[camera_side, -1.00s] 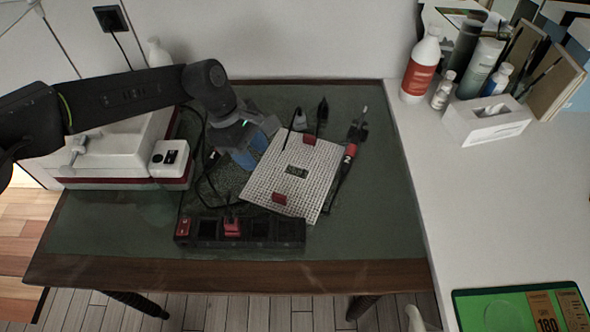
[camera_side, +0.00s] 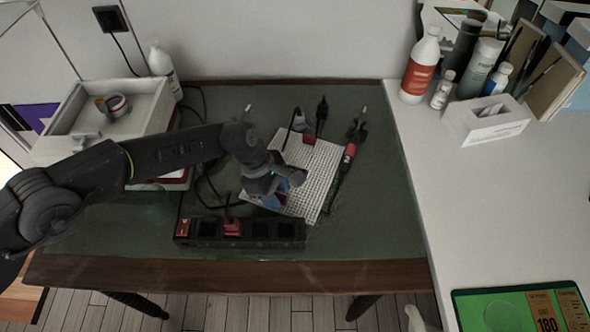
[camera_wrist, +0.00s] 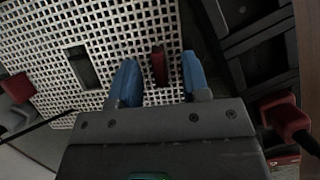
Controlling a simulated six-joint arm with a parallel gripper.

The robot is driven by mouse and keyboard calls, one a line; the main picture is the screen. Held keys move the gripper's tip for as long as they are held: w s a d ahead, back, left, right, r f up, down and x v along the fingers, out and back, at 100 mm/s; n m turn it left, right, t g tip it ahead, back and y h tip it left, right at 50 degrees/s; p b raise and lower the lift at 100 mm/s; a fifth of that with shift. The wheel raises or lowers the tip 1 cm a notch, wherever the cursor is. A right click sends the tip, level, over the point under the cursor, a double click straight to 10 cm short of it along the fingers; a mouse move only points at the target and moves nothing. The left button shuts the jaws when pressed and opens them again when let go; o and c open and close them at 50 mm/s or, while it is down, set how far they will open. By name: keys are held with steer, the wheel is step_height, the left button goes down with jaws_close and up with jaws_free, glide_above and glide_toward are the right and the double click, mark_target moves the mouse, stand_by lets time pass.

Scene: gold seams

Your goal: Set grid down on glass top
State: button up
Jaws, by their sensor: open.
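The grid (camera_side: 322,160) is a white perforated square plate, lying turned at an angle on the dark green glass top (camera_side: 375,215). One red tab (camera_side: 309,139) shows at its far edge; my gripper hides the near tab in the side view. In the wrist view the grid (camera_wrist: 110,25) fills the upper left, with a dark slot. My gripper (camera_side: 280,193) is over the grid's near-left part. In the wrist view its blue fingers (camera_wrist: 158,70) are apart on either side of the near red tab (camera_wrist: 159,66). Whether they touch it is unclear.
A black power strip (camera_side: 262,233) with red parts lies just in front of the grid. Dark tools and cables (camera_side: 348,155) lie behind and right of it. A white box (camera_side: 110,115) stands at left. The glass top's right side is clear.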

steer(key=shift+d+f, duration=0.1)
steer(key=shift+f, duration=0.1)
steer(key=shift+c, duration=0.4)
jaws_close()
